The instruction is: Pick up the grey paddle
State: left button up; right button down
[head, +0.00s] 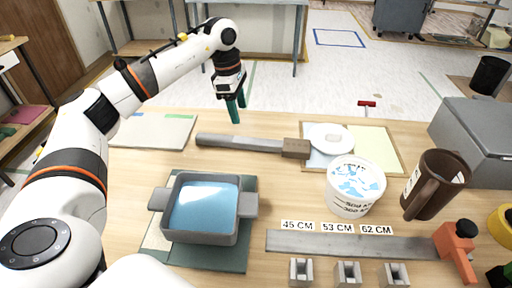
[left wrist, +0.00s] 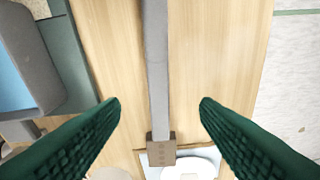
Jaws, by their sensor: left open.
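The grey paddle (head: 238,141), a long grey bar with a brown block at its right end, lies across the far part of the wooden table. Its brown end rests by a white round lid. My left gripper (head: 237,112) is open and empty above and just beyond the paddle, fingers pointing down. In the left wrist view the paddle (left wrist: 157,65) runs lengthwise down the middle, with its brown block in the gap between the two green fingers of my left gripper (left wrist: 160,105) as seen from above. The fingers appear apart from it. My right gripper is not in view.
A grey tray (head: 240,214) with blue liquid stands front left. A white bucket (head: 353,203) and a brown jug (head: 436,184) stand at right. A grey measuring strip (head: 345,243) with an orange end lies in front. A grey box (head: 478,140) fills the right edge.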

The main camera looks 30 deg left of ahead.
pick_arm(q)
jog(key=s+a+r+y, duration=0.1)
jog(key=a, duration=0.4)
send_over(222, 137)
jog(key=shift+n+g+y, duration=0.3)
jog(key=shift+g, duration=0.1)
jog(key=f, duration=0.4)
jog(key=f+b, duration=0.1)
jog(key=shift+w+a+f, duration=0.3)
jog(key=shift+w+f, duration=0.05)
jog(key=shift+f, duration=0.05)
jog(key=f, duration=0.4)
jog(key=shift+s+d+f, duration=0.25)
jog(key=shift+s+f, duration=0.1)
jog(key=shift+f, duration=0.55)
jog(key=c, duration=0.5)
jog(key=shift+r, duration=0.1)
jog(key=c, duration=0.6)
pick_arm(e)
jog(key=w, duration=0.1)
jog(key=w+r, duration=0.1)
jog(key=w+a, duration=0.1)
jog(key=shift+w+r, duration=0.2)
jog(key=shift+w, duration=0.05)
